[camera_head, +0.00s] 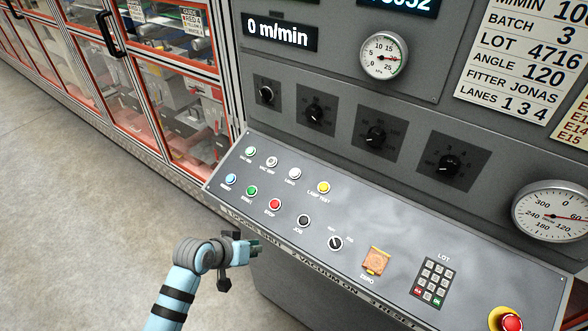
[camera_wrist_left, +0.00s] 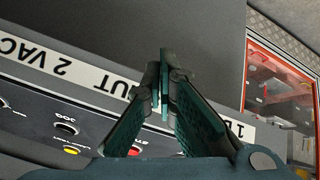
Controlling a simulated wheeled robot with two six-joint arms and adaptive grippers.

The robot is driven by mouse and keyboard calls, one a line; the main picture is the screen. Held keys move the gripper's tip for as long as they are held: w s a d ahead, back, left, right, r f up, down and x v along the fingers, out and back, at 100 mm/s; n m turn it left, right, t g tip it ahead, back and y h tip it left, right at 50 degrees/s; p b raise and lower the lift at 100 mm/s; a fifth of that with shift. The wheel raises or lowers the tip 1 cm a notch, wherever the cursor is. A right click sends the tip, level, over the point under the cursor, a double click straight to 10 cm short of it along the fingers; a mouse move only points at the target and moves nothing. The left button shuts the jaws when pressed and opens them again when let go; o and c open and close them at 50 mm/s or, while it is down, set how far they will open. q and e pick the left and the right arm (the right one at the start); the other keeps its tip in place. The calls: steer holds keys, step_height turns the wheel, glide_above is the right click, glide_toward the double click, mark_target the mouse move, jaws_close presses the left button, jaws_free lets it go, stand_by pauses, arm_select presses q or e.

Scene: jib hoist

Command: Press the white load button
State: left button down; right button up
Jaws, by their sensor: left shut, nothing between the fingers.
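The white load button (camera_head: 294,173) is in the upper row of the sloped console (camera_head: 400,232), between a grey-white button on its left and the yellow lamp test button on its right. Its label is small and hard to read. My left gripper (camera_head: 257,247) is shut and empty, in front of the console's lower front edge, below and left of the load button and apart from it. In the left wrist view its fingertips (camera_wrist_left: 164,84) meet over the lettered front strip. The load button cannot be made out in that view. My right gripper is not in view.
Close around are the red stop button (camera_head: 274,204), black jog button (camera_head: 303,220), yellow button (camera_head: 323,187) and a selector (camera_head: 335,243). Knobs (camera_head: 314,113) stand on the upright panel behind. A red emergency stop (camera_head: 511,322) is at lower right. Open floor (camera_head: 90,200) lies left.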

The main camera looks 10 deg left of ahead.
arm_select(q)
steer(key=shift+m+t+h, duration=0.3)
steer(key=shift+h, duration=0.1)
steer(key=r, duration=0.2)
steer(key=d+r, duration=0.1)
steer(key=r, duration=0.2)
steer(key=shift+w+d+r, duration=0.25)
steer(key=shift+w+r, duration=0.1)
steer(key=w+d+r+t+h, duration=0.1)
steer(key=w+r+h, duration=0.1)
steer(key=w+r, duration=0.4)
steer(key=w+d+r+t+h, duration=0.1)
steer(key=w+r+t+h, duration=0.1)
steer(key=w+r, duration=0.5)
step_height(320, 180, up, 5)
steer(key=shift+w+f, duration=0.15)
steer(key=shift+w, duration=0.05)
steer(key=shift+d, duration=0.1)
steer(key=b, duration=0.8)
glide_above(295, 173)
steer(key=s+a, duration=0.2)
step_height(295, 173, down, 7)
steer(key=shift+w+f, duration=0.1)
steer(key=shift+w, duration=0.05)
steer(key=shift+w+d+f+b, duration=0.15)
steer(key=shift+w+f+b, duration=0.2)
steer(key=shift+f, duration=0.2)
